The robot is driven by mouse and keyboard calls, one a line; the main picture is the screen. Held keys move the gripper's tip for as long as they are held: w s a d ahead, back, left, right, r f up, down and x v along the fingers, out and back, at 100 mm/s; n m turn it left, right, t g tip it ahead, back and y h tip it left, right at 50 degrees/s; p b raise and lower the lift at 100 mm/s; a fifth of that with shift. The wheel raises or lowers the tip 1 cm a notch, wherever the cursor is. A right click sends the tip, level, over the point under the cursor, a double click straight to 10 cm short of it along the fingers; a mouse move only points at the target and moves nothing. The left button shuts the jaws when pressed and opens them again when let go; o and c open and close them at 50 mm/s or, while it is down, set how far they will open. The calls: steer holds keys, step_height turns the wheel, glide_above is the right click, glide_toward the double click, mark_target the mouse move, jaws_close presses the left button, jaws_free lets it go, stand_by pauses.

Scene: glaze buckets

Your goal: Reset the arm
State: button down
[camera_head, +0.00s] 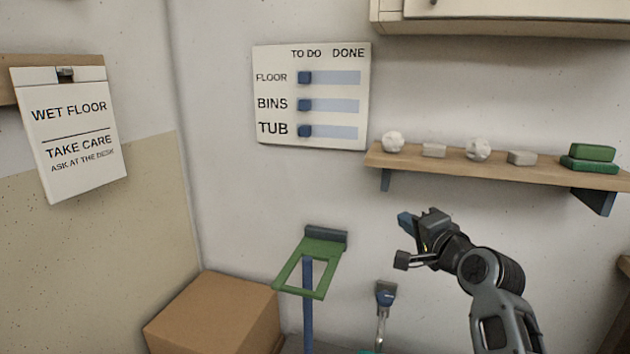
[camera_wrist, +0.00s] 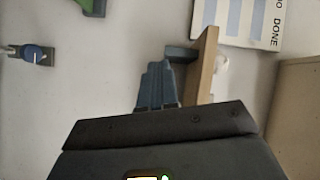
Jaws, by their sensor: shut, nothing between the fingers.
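My gripper (camera_head: 405,220) is raised in front of the wall, below the left end of the wooden shelf. Its blue fingers are shut with nothing between them. In the wrist view the closed fingers (camera_wrist: 156,88) point toward the wall, beside the shelf (camera_wrist: 203,65) seen edge-on. My arm reaches up from the lower right of the head view.
The wall shelf (camera_head: 450,168) holds white lumps, pale blocks and green blocks (camera_head: 590,153). A to-do board (camera_head: 312,138) hangs left of it, a cabinet (camera_head: 500,17) above. Below are a green frame (camera_head: 325,247), a cardboard box (camera_head: 213,315) and a blue-headed wall fitting (camera_head: 386,292).

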steer(key=s+d+f+n+h, duration=0.2)
steer(key=s+f, duration=1.1)
steer(key=s+d+f+n+h, duration=0.1)
steer(key=s+f, duration=0.3)
steer(key=s, duration=0.5)
steer(key=s+d+f+n+h, duration=0.1)
steer(key=s+f+n, duration=0.15)
steer(key=s, duration=0.65)
steer(key=s+r+n, duration=0.3)
steer(key=s+r, duration=0.1)
steer(key=s, duration=1)
steer(key=s+a+r+n+g, duration=0.1)
steer(key=s+r+n, duration=0.2)
steer(key=s, duration=1.2)
step_height(320, 180, up, 2)
steer(key=shift+a+r+h, duration=0.15)
steer(key=shift+a+h, duration=0.1)
steer(key=shift+h, duration=0.05)
steer(key=shift+s, duration=0.1)
